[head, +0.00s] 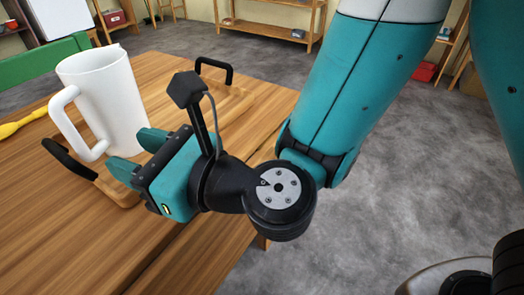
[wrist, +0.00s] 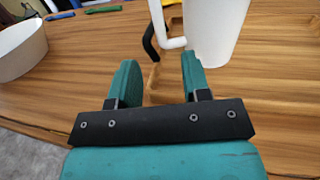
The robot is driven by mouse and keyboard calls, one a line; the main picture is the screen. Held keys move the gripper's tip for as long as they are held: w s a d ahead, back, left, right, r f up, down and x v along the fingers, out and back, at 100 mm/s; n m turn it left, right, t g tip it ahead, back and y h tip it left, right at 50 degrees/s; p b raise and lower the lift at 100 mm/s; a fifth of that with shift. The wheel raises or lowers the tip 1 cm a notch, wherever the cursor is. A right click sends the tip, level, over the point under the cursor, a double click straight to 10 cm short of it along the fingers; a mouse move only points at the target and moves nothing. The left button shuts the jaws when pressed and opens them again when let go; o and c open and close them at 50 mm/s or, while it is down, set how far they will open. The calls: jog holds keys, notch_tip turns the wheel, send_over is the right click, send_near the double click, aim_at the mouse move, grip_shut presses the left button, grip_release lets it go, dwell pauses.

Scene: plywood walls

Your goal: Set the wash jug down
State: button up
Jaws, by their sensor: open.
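The white wash jug (head: 112,95) stands upright on a wooden tray (head: 232,103) with black handles, on the table. Its loop handle is toward the left in the head view. My gripper (head: 128,154) is open beside the jug's lower part, its fingers pointing at it. In the wrist view the jug (wrist: 213,28) is beyond the right fingertip, and its handle hangs ahead of the gap between the fingers of my gripper (wrist: 160,62). Whether a finger touches the jug I cannot tell.
A black tray handle (head: 70,158) is left of my fingers. A yellow utensil (head: 22,122) lies at the far left, near a green chair back (head: 40,62). A white bowl (wrist: 20,48) stands left in the wrist view. The table's front is bare.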

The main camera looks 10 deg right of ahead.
notch_tip(320, 180, up, 4)
jog(key=s+d+f+n+g+y, duration=0.15)
jog(key=n+g, duration=0.35)
jog(key=n, duration=0.6)
jog(key=s+d+f+n+g+h, duration=0.1)
jog(key=s+d+n+g+h, duration=0.1)
jog(key=d+n+h, duration=0.4)
jog(key=s+d+f+n+g+h, duration=0.1)
jog(key=s+d+f+n+h, duration=0.1)
jog(key=d+n+h, duration=0.5)
jog(key=d+n, duration=0.6)
jog(key=d, duration=0.5)
jog(key=shift+f+g, duration=0.25)
jog(key=shift+g, duration=0.15)
jog(key=shift+d, duration=0.1)
